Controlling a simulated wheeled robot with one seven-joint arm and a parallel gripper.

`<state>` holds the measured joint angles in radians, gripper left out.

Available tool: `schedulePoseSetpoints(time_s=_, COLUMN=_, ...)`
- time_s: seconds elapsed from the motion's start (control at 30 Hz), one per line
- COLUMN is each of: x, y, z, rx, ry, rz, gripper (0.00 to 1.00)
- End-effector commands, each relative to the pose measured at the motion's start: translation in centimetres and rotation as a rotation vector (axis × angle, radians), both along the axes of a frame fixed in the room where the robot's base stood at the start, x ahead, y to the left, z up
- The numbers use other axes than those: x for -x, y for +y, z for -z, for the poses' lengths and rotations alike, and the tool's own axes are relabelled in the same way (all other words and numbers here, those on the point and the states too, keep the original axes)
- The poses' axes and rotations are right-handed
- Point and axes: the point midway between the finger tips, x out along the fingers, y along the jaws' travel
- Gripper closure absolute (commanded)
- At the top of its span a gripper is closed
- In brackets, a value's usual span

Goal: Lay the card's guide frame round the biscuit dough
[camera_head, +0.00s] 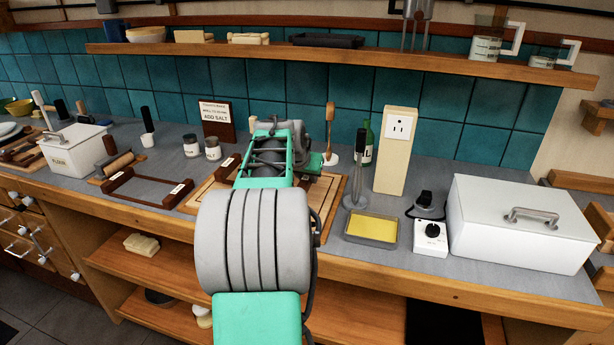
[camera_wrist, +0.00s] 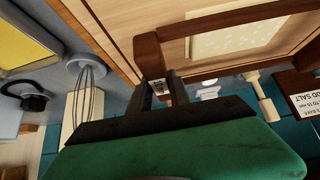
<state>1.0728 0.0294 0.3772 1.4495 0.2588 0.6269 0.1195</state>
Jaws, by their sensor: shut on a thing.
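In the wrist view my gripper (camera_wrist: 162,92) is shut on the label end of a dark brown guide frame (camera_wrist: 150,55). The pale, speckled biscuit dough (camera_wrist: 237,35) lies flat on the wooden board (camera_wrist: 180,50), and a bar of the held frame crosses over part of it. I cannot tell whether the frame touches the board. A second brown guide frame (camera_head: 134,201) lies on the counter, left of the board. The card (camera_head: 217,112) reads "ADD SALT"; its millimetre figure is unclear.
Right of the board (camera_head: 335,195) stand a whisk (camera_head: 355,175), a yellow-filled tray (camera_head: 372,230), a socket post (camera_head: 396,150), a dial box (camera_head: 431,238) and a white bin (camera_head: 520,225). Jars (camera_head: 191,146) stand behind the board. A rolling pin (camera_head: 118,164) lies at left.

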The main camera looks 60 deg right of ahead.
Motion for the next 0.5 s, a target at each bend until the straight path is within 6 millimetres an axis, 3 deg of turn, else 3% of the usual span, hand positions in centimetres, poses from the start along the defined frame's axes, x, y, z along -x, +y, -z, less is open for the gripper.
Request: schedulePoseSetpoints(time_s=0.5, x=0.0, y=0.0, z=2.1, rx=0.001, ry=-0.001, rz=0.001, gripper=1.00)
